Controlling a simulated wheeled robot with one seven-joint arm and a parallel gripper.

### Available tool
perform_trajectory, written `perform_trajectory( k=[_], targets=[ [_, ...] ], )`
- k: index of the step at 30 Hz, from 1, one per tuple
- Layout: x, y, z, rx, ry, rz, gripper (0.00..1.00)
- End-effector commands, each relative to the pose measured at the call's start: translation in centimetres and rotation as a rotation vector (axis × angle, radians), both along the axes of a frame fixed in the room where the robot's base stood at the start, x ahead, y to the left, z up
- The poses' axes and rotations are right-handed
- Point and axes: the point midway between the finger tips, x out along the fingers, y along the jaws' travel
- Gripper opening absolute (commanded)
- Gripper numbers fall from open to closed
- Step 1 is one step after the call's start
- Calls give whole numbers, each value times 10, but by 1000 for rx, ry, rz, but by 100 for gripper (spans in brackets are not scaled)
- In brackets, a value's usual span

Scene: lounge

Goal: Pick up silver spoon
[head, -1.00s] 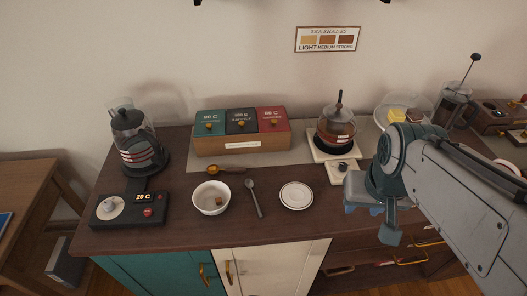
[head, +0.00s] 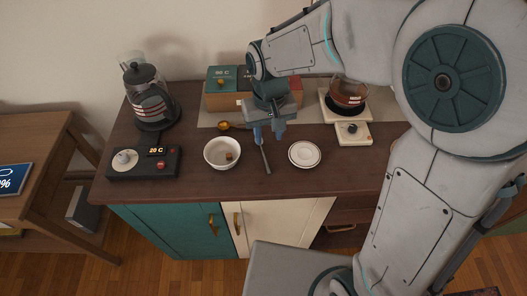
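The silver spoon (head: 265,157) lies on the dark wooden counter, between a white bowl (head: 222,154) and a white saucer (head: 304,154). Its handle points toward the counter's front edge. Its bowl end is hidden behind my gripper. My gripper (head: 269,138) points down over the far part of the spoon. Its two blue fingers are apart, one on each side of the spoon in the picture. I cannot tell how high the fingertips are above the counter, or whether they touch the spoon.
A wooden-handled scoop (head: 225,126) lies behind the bowl, partly covered by my arm. A tea box (head: 222,90) stands behind my gripper. A kettle (head: 148,97) and its control base (head: 145,163) are at left. A teapot (head: 347,94) stands on a warmer at right.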

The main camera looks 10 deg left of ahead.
Motion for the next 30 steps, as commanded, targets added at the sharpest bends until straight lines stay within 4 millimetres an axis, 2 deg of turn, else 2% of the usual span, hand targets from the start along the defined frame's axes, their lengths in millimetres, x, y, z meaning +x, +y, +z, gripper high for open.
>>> perform_trajectory(
  k=[3, 6, 14, 24, 30],
  targets=[
    [-1, -1, -25, -4, 5, 0, 36],
    [0, 0, -39, -3, 3, 0, 36],
    [-1, 1, -57, -2, 2, 0, 36],
    [-2, 6, -98, -2, 1, 0, 36],
    [-1, 6, -102, 0, -1, -1, 36]
  ],
)
